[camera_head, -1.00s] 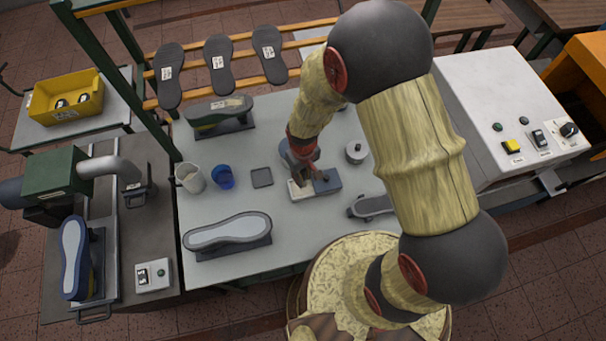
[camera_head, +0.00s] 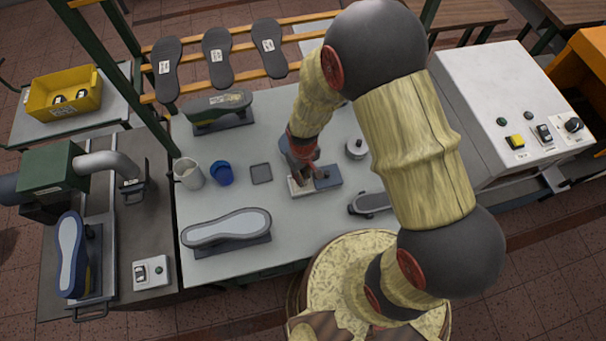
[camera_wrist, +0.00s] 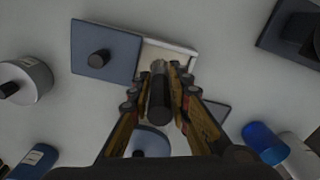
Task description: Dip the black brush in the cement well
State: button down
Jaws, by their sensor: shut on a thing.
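My gripper (camera_wrist: 160,88) is shut on the black brush (camera_wrist: 160,108), whose dark round handle points toward the wrist camera. The brush's far end is at the cement well (camera_wrist: 178,47), a pale open box that lies partly behind my fingers. I cannot tell how deep the bristles are or whether they touch cement. The well's blue-grey lid (camera_wrist: 88,42) with a black knob lies beside the opening. In the head view my gripper (camera_head: 304,166) is over the pale well (camera_head: 297,190), with the lid (camera_head: 330,178) to its right. The brush is hard to make out there.
A round grey pot (camera_head: 356,149) stands behind and right of the well. A dark square pad (camera_head: 261,174), a blue cup (camera_head: 222,174) and a white cup (camera_head: 188,174) stand to the left. A shoe sole (camera_head: 228,228) lies front left. Bare table (camera_head: 300,230) shows in front.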

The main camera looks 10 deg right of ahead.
jog(key=shift+f+b, duration=0.4)
jog(key=shift+f, duration=0.2)
dwell(1.4)
jog(key=shift+r, duration=0.1)
jog(key=shift+r+p, duration=2.45)
jog(key=shift+r, duration=1.05)
jog(key=shift+s+f, duration=0.1)
